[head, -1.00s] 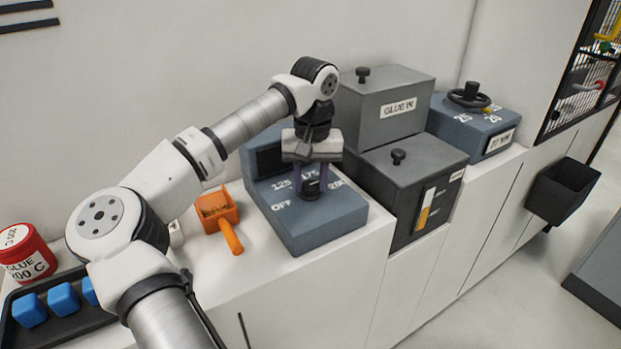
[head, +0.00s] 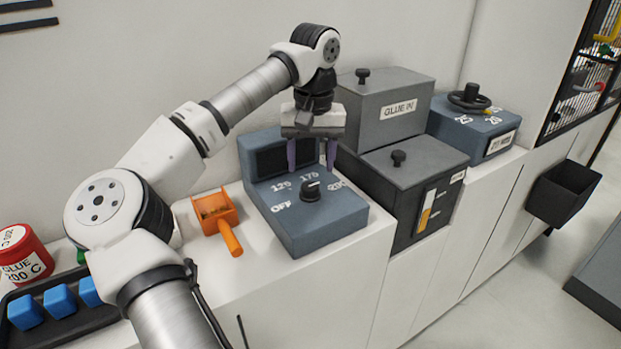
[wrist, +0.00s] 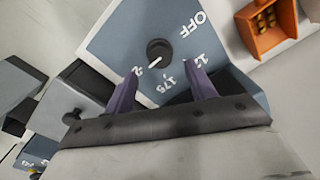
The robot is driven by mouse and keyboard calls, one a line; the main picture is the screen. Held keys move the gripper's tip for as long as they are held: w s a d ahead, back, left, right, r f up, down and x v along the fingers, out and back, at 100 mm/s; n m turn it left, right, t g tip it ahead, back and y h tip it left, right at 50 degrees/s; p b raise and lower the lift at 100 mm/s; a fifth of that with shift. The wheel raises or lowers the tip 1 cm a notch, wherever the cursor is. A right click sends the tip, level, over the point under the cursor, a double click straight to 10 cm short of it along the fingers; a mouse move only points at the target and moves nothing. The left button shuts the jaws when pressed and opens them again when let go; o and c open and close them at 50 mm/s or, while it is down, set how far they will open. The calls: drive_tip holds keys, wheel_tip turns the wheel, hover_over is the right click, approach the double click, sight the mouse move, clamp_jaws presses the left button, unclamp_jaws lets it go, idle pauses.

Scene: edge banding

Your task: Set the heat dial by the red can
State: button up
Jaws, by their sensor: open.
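The red can (head: 20,255) stands at the far left of the head view, its label reading GLUE and 200 C, partly cropped. The heat dial (head: 311,190) is a round black knob on the blue-grey control box (head: 318,224), marked OFF, 125, 175 and what looks like 200. In the wrist view the dial (wrist: 158,51) has a white pointer aimed toward the partly hidden mark starting with 2. My gripper (head: 311,162) is open and empty above and behind the dial, fingers pointing down, apart from it.
A dark tray (head: 75,325) with blue blocks sits at the front left. A dark grey glue unit (head: 415,180) stands close on the right, with a handwheel box (head: 475,125) beyond.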

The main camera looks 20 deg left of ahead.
sight(313, 186)
wheel_tip(313, 186, up, 9)
drive_tip(key=shift+d+f, duration=0.15)
drive_tip(key=shift+f, duration=0.05)
idle(0.5)
